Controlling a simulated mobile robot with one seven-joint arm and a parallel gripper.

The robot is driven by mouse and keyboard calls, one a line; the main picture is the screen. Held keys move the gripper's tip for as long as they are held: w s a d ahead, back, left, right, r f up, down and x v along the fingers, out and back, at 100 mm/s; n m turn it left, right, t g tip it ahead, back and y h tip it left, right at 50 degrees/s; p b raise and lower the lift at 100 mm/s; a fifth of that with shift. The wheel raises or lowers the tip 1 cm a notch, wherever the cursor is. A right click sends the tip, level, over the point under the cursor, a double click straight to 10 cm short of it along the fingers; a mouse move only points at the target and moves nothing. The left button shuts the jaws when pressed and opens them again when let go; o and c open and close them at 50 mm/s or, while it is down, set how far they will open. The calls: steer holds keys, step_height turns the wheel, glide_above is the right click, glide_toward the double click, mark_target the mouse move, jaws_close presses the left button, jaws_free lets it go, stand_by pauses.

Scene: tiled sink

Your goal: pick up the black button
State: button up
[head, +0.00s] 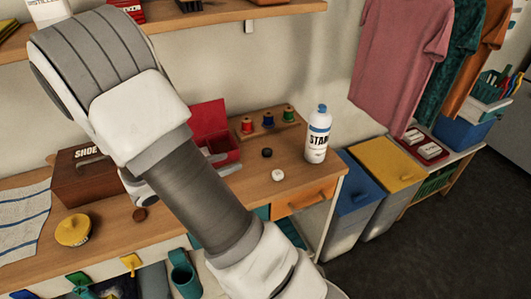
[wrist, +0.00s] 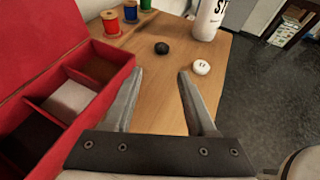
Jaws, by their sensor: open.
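The black button (wrist: 162,48) is a small round dark disc lying on the wooden counter (wrist: 150,90). In the head view the black button (head: 267,153) lies between the red box and the white bottle. My gripper (wrist: 160,73) is open and empty, its two fingers pointing toward the black button, which lies beyond the fingertips and roughly between them. In the head view my arm hides most of the gripper. A white button (wrist: 201,67) lies just right of the black one, near the right fingertip; it also shows in the head view (head: 278,175).
An open red box (wrist: 110,58) with compartments stands close to the left finger. A white bottle (head: 318,138) and thread spools on a wooden stand (head: 268,127) are behind the buttons. A brown button (head: 140,214) lies left of my arm. The counter ends at the right.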

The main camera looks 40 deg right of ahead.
mark_target(266, 152)
steer(key=b+x, duration=0.1)
steer(key=x, duration=1.4)
steer(key=shift+s, duration=0.2)
steer(key=shift+a, duration=0.1)
jaws_close()
